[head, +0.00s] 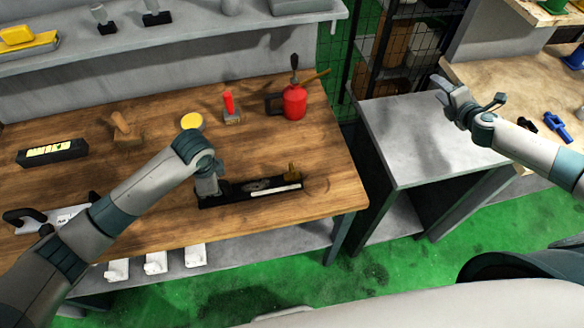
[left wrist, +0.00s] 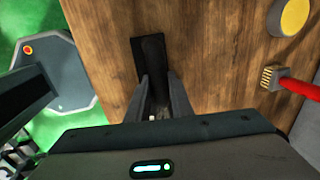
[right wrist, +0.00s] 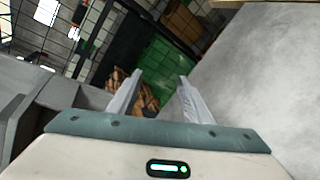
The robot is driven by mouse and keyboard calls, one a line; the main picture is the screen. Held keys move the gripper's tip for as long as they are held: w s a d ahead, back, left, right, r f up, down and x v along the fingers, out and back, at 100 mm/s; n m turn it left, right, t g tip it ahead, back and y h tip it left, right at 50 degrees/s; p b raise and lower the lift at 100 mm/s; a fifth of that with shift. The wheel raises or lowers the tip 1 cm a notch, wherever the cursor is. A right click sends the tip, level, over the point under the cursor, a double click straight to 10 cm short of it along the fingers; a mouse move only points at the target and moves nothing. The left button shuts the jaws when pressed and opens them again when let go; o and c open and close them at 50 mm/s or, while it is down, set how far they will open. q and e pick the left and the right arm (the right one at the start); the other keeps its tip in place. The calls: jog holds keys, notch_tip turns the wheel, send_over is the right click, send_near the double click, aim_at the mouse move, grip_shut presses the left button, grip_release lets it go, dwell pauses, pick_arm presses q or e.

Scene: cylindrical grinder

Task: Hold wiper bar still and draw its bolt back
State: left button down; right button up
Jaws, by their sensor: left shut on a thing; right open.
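The dark wiper bar (head: 238,198) lies flat on the wooden bench near its front edge. A small brass-coloured piece, perhaps its bolt (head: 291,171), stands up near the bar's right end, and a pale strip lies along that end. My left gripper (head: 207,193) is shut on the bar's left part. In the left wrist view its fingers (left wrist: 160,95) close on a black part of the bar (left wrist: 152,50); the brass piece does not show there. My right gripper (head: 440,88) is open and empty above the grey table, well right of the bar. Its spread fingers (right wrist: 155,90) show in the right wrist view.
The wooden bench (head: 95,205) holds a red oil can (head: 294,102), a red-handled brush (head: 230,108), a yellow disc (head: 191,121), a wooden-handled tool (head: 122,126) and a black box (head: 52,152). The grey table (head: 420,140) has a bare top. A gap separates it from the bench.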

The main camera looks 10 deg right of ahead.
jog(key=w+m+h, duration=0.1)
jog(key=m, duration=0.1)
jog(key=m+g+y, duration=0.2)
jog(key=g+y, duration=0.5)
jog(key=g, duration=0.7)
send_near(293, 167)
jog(key=shift+d+r, duration=0.2)
jog(key=shift+r, duration=0.25)
jog(key=shift+f, duration=0.1)
jog(key=shift+x, duration=5.95)
